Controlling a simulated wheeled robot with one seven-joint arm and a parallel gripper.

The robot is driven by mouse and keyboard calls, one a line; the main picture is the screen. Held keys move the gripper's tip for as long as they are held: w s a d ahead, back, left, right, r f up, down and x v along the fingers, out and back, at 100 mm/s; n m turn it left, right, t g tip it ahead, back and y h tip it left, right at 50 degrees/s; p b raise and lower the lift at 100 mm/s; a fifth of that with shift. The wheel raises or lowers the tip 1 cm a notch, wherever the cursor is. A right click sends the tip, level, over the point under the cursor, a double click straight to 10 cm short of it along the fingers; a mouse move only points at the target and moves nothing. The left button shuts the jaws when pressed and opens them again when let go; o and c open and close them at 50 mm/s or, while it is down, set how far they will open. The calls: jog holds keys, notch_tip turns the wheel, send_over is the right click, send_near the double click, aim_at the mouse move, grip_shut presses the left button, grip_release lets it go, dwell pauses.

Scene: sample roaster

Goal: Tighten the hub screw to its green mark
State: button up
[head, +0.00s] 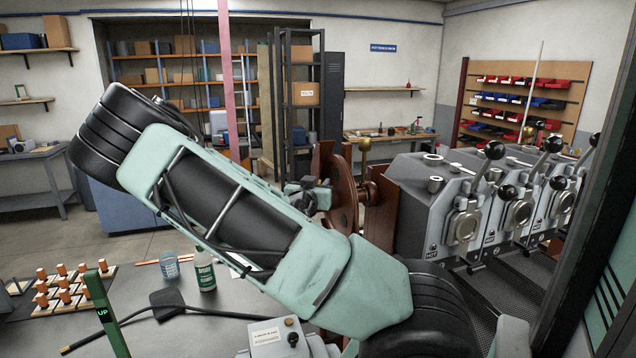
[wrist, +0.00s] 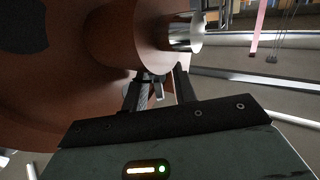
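In the head view my gripper (head: 308,192) is at the left face of a large reddish-brown wheel (head: 340,190), seen past my arm. In the wrist view my gripper's two dark fingers (wrist: 160,88) stand apart, pointing at the underside of the brown hub (wrist: 145,45). A small metallic piece (wrist: 157,86), perhaps the hub screw, shows between the fingers. I cannot tell whether both fingers touch it. The fingertips are partly hidden against the hub. A shiny steel shaft end (wrist: 188,33) sticks out of the hub to the right. No green mark is visible on the hub.
Grey roaster units (head: 455,215) with black-knobbed levers stand right of the wheel. The bench (head: 235,310) holds a green bottle (head: 205,276), a clear beaker (head: 170,264), a rack of orange-topped pieces (head: 70,288) and a green post marked UP (head: 105,315).

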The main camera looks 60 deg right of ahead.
grip_shut()
